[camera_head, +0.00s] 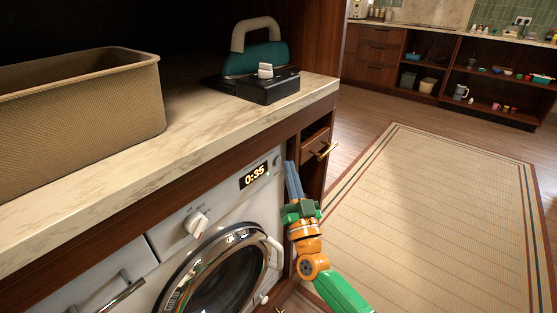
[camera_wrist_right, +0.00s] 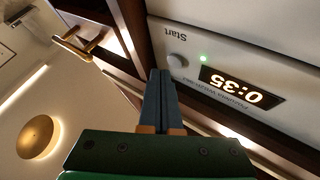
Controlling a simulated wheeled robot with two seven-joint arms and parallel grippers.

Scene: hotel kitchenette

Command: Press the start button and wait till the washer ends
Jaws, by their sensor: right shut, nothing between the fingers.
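The white washer (camera_head: 222,203) sits under the counter, with a dial (camera_head: 197,224), a round glass door (camera_head: 222,277) that looks closed and a display (camera_head: 254,176) reading 0:35. In the right wrist view the display (camera_wrist_right: 242,88) appears upside down, with a lit green light (camera_wrist_right: 203,58) and the round start button (camera_wrist_right: 177,61) under the word "Start". My right gripper (camera_head: 290,166) is shut and empty at the panel's right end. Its fingertips (camera_wrist_right: 160,72) are close beside the button in the right wrist view; I cannot tell whether they touch it. My left gripper is not in view.
A marble counter (camera_head: 190,130) above holds a woven basket (camera_head: 80,115) and a teal iron (camera_head: 255,58) on a black base. A drawer with a brass handle (camera_head: 325,150) is right of the washer. A rug (camera_head: 430,210) covers open floor on the right.

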